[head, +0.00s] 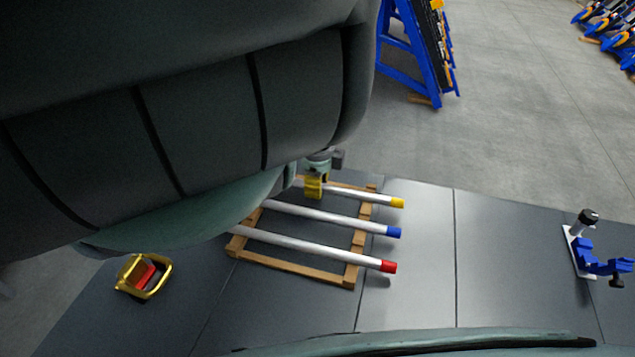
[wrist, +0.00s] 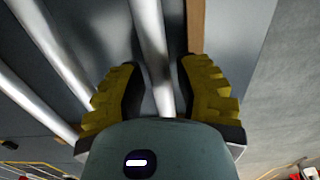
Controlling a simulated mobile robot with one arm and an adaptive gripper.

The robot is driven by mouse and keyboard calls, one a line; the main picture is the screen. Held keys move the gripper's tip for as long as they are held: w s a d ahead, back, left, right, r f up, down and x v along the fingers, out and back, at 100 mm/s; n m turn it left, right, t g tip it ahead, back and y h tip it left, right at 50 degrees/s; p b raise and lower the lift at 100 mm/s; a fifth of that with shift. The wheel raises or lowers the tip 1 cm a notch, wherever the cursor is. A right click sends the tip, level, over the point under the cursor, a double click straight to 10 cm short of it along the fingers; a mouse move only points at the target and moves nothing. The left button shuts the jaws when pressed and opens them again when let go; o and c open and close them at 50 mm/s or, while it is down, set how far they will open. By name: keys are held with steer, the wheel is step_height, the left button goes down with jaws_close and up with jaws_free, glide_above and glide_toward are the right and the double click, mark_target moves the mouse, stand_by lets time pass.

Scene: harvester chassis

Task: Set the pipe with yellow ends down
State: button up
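The pipe with yellow ends (head: 355,194) is a pale grey tube, and one yellow end shows at its right. It lies across the far part of a wooden frame (head: 300,274) on the dark table. My gripper (head: 315,187), with yellow fingers, is at this pipe. In the wrist view the pipe (wrist: 150,45) runs between the fingers of my gripper (wrist: 160,85). The fingers are spread to either side of it, with visible gaps, so the gripper looks open. The pipe's other end is hidden in the head view.
A blue-ended pipe (head: 330,217) and a red-ended pipe (head: 320,250) lie alongside on the frame. A yellow-rimmed container (head: 133,290) with a red item stands at left. A blue fixture (head: 598,262) is at right. The grey table between frame and fixture is clear.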

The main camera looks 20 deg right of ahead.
steer(key=shift+o, duration=0.4)
step_height(320, 180, up, 12)
steer(key=p, duration=0.5)
steer(key=shift+r+p, duration=0.15)
steer(key=shift+p, duration=0.2)
